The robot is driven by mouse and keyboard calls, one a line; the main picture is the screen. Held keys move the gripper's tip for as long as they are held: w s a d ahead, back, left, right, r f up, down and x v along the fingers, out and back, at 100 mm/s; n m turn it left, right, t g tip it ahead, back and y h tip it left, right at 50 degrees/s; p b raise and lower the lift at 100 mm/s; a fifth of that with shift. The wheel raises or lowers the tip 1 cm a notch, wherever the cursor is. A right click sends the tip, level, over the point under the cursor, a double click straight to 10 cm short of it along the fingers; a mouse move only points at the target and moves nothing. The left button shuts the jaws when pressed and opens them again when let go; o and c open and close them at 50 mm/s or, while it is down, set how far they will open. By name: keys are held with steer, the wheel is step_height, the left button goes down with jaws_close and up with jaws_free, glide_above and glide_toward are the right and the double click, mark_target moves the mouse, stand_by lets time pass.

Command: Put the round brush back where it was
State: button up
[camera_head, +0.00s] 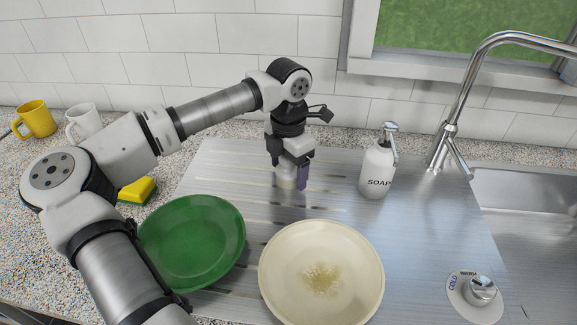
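My gripper (292,178) points down over the far middle of the metal drainboard, left of the soap bottle. A small pale, rounded thing (285,178) shows at its fingers, partly hidden by them. It may be the round brush, but I cannot tell. A bluish-purple upright part (303,178) is beside it, perhaps a finger. Whether the fingers are closed on the pale thing is not clear. No other thing that looks like a round brush is in view.
A green plate (195,240) and a cream plate (335,265) with brownish residue lie in front. A white soap bottle (378,168) stands right, beside the faucet (455,105) and sink (530,205). A yellow-green sponge (138,190) and yellow (36,119) and white (83,121) mugs are left.

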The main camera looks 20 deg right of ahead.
step_height(320, 180, up, 12)
steer(key=shift+r+b, duration=0.2)
steer(key=shift+b, duration=0.4)
